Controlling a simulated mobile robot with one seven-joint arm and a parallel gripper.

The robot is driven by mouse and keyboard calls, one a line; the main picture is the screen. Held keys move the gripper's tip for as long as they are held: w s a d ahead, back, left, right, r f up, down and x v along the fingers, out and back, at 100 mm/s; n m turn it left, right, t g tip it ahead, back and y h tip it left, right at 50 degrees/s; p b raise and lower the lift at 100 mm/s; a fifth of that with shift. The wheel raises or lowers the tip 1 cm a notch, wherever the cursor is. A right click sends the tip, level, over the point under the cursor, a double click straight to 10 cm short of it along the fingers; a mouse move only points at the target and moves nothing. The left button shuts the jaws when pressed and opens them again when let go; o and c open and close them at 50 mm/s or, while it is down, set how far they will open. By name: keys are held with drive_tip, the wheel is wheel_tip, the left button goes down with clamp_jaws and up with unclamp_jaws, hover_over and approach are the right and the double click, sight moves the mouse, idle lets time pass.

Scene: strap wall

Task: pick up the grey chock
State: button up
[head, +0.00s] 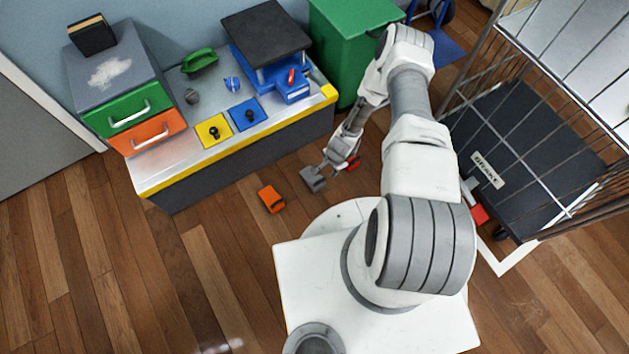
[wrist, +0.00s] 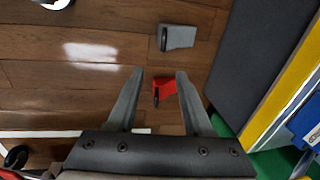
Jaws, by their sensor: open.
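The grey chock (head: 313,179) lies on the wooden floor in front of the bench. In the wrist view the grey chock (wrist: 177,37) is beyond my fingertips, a little right of centre. My gripper (head: 328,168) is open above the floor, close beside the grey chock in the head view. In the wrist view my gripper (wrist: 160,73) has nothing clamped. A red chock (wrist: 163,90) appears in the gap between its fingers, seemingly on the floor below; I cannot tell its exact depth. The red chock (head: 353,162) is partly hidden by my gripper in the head view.
An orange chock (head: 271,198) lies left of the grey one. The bench (head: 165,180) with a yellow edge stands behind, also close on the right in the wrist view (wrist: 270,105). A wire cage cart (head: 545,150) stands right. Floor at front left is clear.

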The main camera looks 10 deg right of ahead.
drive_tip(key=b, duration=0.4)
hover_over(322, 180)
drive_tip(key=s, duration=0.2)
wheel_tip(322, 180, down, 10)
drive_tip(key=shift+w+a+f+b, duration=0.1)
drive_tip(key=shift+w+f+b, duration=0.2)
drive_tip(key=shift+f+b, duration=0.5)
drive_tip(key=shift+w+d+f+b, duration=0.1)
drive_tip(key=shift+w+f+b, duration=0.3)
drive_tip(key=shift+f, duration=0.65)
drive_tip(key=shift+w+a+f+b, duration=0.1)
drive_tip(key=shift+w+f+b, duration=0.15)
drive_tip(key=shift+f+b, duration=0.55)
drive_tip(key=shift+f, duration=0.1)
clamp_jaws()
